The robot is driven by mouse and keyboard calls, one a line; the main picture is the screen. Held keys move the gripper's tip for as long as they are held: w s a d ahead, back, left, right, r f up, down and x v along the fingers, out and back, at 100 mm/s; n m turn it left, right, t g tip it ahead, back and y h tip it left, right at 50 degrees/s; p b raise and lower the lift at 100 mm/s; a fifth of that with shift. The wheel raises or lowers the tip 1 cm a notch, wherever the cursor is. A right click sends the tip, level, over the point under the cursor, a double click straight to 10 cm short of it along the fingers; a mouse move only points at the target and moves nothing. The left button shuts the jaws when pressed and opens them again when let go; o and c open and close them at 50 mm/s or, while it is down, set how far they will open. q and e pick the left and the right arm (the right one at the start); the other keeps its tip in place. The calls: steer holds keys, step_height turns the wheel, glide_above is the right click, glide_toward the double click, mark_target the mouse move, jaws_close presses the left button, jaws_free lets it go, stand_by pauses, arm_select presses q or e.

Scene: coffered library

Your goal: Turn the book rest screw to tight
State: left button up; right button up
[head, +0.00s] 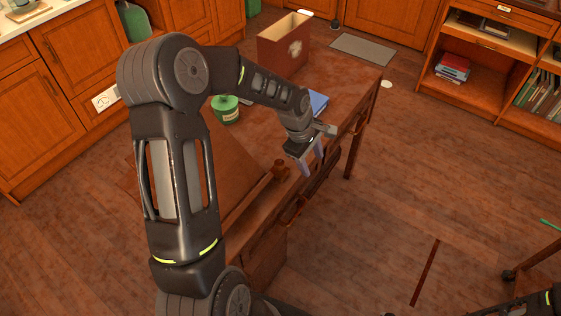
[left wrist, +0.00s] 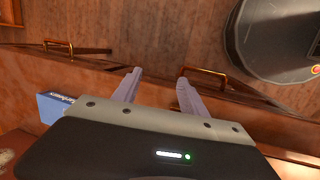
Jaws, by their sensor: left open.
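The book rest (head: 222,165) is a sloped brown board on the wooden table, partly hidden behind my left arm. Its screw (head: 280,169) looks like a small brown wooden knob at the board's right end, near the table's front edge. Whether it is tight or loose cannot be told. My left gripper (head: 313,163) is open and empty, pointing down just right of the screw and apart from it. In the left wrist view its two fingers (left wrist: 160,80) stand apart with nothing between them, over the table edge; I cannot make out the screw there. My right gripper is not in view.
A green jar (head: 225,109) and a brown box (head: 284,45) stand on the table (head: 345,84). A drawer handle (left wrist: 205,72) projects from the front. Floor to the right is mostly clear.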

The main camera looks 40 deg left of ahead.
mark_target(280, 162)
arm_select(q)
steer(key=s+a+r+n, duration=0.1)
steer(key=a+r+n, duration=0.1)
steer(key=n, duration=0.1)
steer(key=s+a+r+n+g+y, duration=0.1)
steer(key=a+r+n, duration=0.1)
steer(key=a+n, duration=0.1)
steer(key=s+a+r+n+g, duration=0.1)
steer(key=a+r+n, duration=0.1)
steer(key=n, duration=0.1)
steer(key=shift+s+a+r+n+y, duration=0.15)
steer(key=shift+s+r+n+y, duration=0.15)
steer(key=shift+y, duration=0.1)
steer(key=shift+s+a+r+n+g, duration=0.2)
steer(key=shift+s+n+g, duration=0.1)
steer(key=shift+n, duration=0.3)
steer(key=shift+f, duration=0.15)
step_height(280, 162, down, 8)
steer(key=shift+r, duration=0.15)
steer(key=shift+c, duration=0.5)
jaws_close()
